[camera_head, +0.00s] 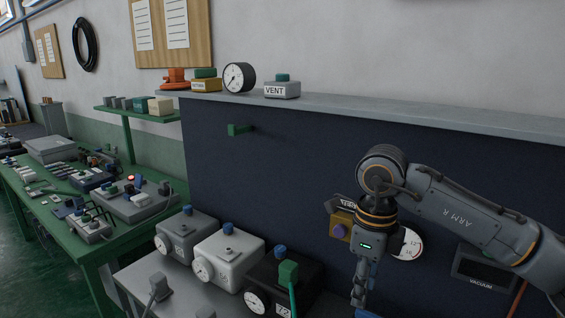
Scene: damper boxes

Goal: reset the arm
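My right arm (450,215), marked ARM R, comes in from the right and bends down at the wrist. Its gripper (357,298) points down in front of the dark panel, to the right of the black damper box (262,272). The fingers show as one narrow shape, so their opening cannot be told; no held thing is visible. A white box (238,246) and a grey box (190,228) stand left of the black one, each with a blue knob and a dial. A green lever (288,272) stands at the black box. My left gripper is not in view.
The dark panel (300,150) has a ledge above with a gauge (239,77) and a VENT box (282,88). Behind my wrist are a yellowish box (340,222) and a dial (408,244). A cluttered green workbench (60,215) stands at left.

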